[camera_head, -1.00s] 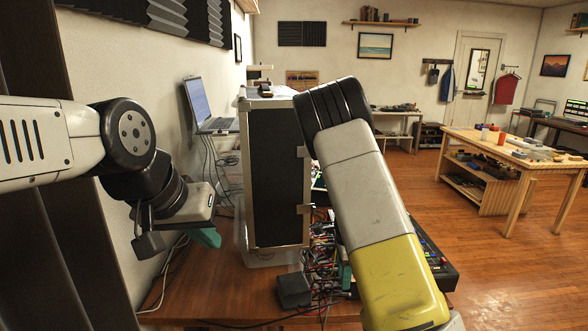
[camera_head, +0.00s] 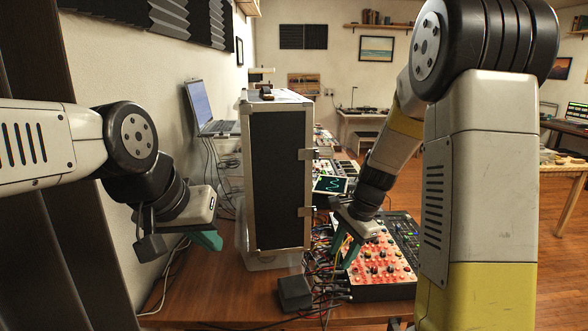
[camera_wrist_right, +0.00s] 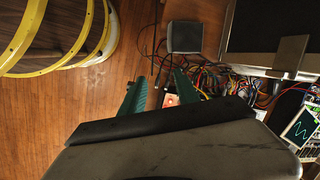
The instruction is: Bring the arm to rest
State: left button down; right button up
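My right arm, grey with a yellow band, rises at the right of the head view and bends over to the desk. My right gripper (camera_head: 345,248) points down beside a red synth module (camera_head: 376,268) and above a tangle of patch cables. In the right wrist view its two green fingers (camera_wrist_right: 159,90) stand apart with nothing held between them. My left arm comes in from the left, and my left gripper (camera_head: 190,240) hangs left of the black case. One green finger shows clearly; the gap between its fingers cannot be made out.
The tall black case (camera_head: 277,180) with metal edges stands between my grippers. A small dark box (camera_head: 295,292) sits in front of it, and also shows in the wrist view (camera_wrist_right: 185,36). A laptop (camera_head: 208,108) and small oscilloscope (camera_head: 330,185) are behind. Bare desk (camera_head: 215,285) lies front left.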

jog(key=s+d+r+n+t, duration=0.2)
jog(key=s+r+n+t, duration=0.2)
jog(key=s+r+n, duration=0.8)
jog(key=shift+s+r+n+t+h, duration=0.3)
jog(key=shift+s+r+t+h, duration=0.1)
jog(key=shift+s+r, duration=2.5)
jog(key=shift+s+f, duration=0.4)
